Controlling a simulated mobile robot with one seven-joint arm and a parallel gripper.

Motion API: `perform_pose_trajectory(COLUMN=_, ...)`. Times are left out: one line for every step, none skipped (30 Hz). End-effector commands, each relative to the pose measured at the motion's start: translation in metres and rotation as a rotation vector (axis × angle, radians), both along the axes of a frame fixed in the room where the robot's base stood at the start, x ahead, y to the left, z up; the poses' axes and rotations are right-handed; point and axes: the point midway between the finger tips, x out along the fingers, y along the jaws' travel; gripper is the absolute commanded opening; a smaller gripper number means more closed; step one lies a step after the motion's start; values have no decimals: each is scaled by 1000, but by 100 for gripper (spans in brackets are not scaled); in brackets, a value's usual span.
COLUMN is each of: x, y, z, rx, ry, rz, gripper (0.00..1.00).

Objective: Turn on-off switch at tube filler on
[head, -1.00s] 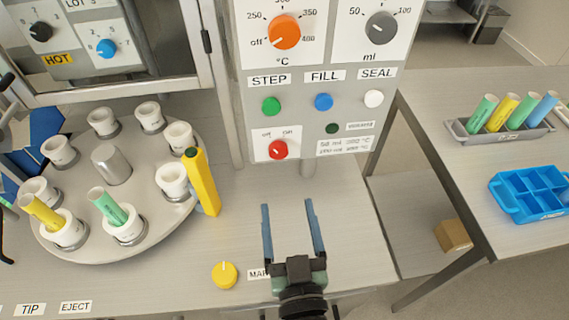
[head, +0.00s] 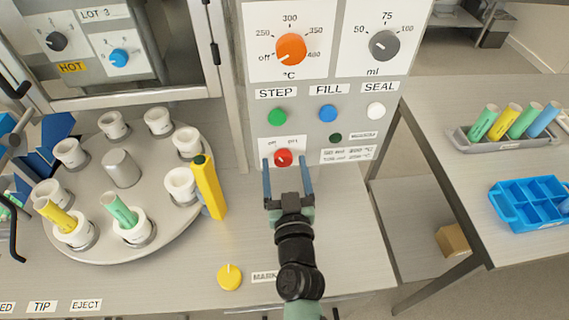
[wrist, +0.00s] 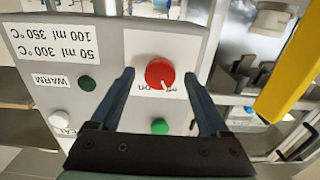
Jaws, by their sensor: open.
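The red on-off switch (head: 283,157) is a round knob on a white plate low on the tube filler's grey panel (head: 262,118). It also shows in the wrist view (wrist: 160,73), where the panel is upside down. Its pale mark seems to lean to the "off" side of the labels. My gripper (head: 286,166) is open and empty in front of the switch. In the wrist view the two blue fingers (wrist: 159,80) are on either side of the knob, with a gap on both sides. I cannot tell how near the fingertips are to the panel.
Green (head: 279,116), blue (head: 328,113) and white (head: 375,111) buttons sit above the switch. A yellow pen-like block (head: 209,188) stands left of my gripper beside the round turntable (head: 100,243). A yellow knob (head: 229,277) is on the table in front.

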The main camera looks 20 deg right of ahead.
Motion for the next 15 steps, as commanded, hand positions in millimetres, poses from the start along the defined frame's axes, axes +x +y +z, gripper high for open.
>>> perform_pose_trajectory(x=2, y=-1, z=0, rx=0, ry=0, rz=0, gripper=79)
perform_pose_trajectory(x=3, y=-1, z=0, rx=0, ry=0, rz=0, gripper=79)
perform_pose_trajectory(x=4, y=-1, z=0, rx=0, ry=0, rz=0, gripper=79)
perform_pose_trajectory(x=4, y=-1, z=0, rx=0, ry=0, rz=0, gripper=79)
perform_pose_trajectory(x=4, y=-1, z=0, rx=0, ry=0, rz=0, gripper=79)
perform_pose_trajectory(x=4, y=-1, z=0, rx=0, ry=0, rz=0, gripper=79)
perform_pose_trajectory(x=4, y=-1, z=0, rx=0, ry=0, rz=0, gripper=79)
perform_pose_trajectory(x=4, y=-1, z=0, rx=0, ry=0, rz=0, gripper=79)
perform_pose_trajectory(x=4, y=-1, z=0, rx=0, ry=0, rz=0, gripper=79)
perform_pose_trajectory(x=4, y=-1, z=0, rx=0, ry=0, rz=0, gripper=79)
perform_pose_trajectory(x=4, y=-1, z=0, rx=0, ry=0, rz=0, gripper=78)
perform_pose_trajectory(x=4, y=-1, z=0, rx=0, ry=0, rz=0, gripper=70)
perform_pose_trajectory(x=4, y=-1, z=0, rx=0, ry=0, rz=0, gripper=65)
perform_pose_trajectory(x=4, y=-1, z=0, rx=0, ry=0, rz=0, gripper=60)
perform_pose_trajectory(x=4, y=-1, z=0, rx=0, ry=0, rz=0, gripper=52)
